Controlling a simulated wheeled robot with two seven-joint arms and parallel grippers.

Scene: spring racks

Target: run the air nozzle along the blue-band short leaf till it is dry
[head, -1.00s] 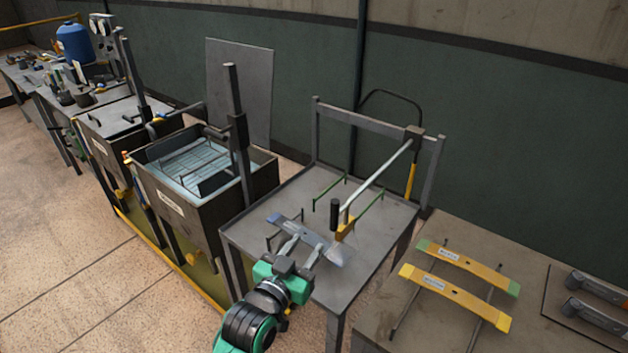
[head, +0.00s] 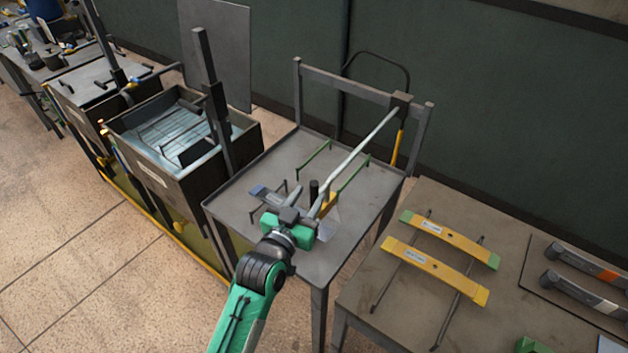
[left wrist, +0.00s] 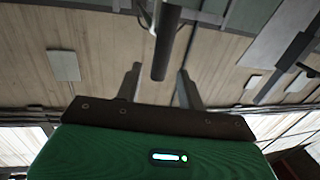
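The blue-band short leaf (head: 262,195) is a grey strip lying on a small rack on the grey table. Its blue end shows at the left; my gripper hides its middle. The air nozzle (head: 314,187) appears as a dark upright cylinder by the lower end of a pale boom (head: 362,145). My left gripper (head: 311,196) has its fingers apart on either side of the nozzle in the head view. In the left wrist view the dark cylinder (left wrist: 166,45) lies between the open fingers (left wrist: 158,82), with gaps at both sides. My right gripper is not in view.
Green rods (head: 314,158) stand on the grey table (head: 235,205) behind the leaf. A water tank (head: 180,185) stands to the left. The right-hand bench (head: 385,310) holds yellow leaves (head: 435,272) on rods and dark leaves on a board.

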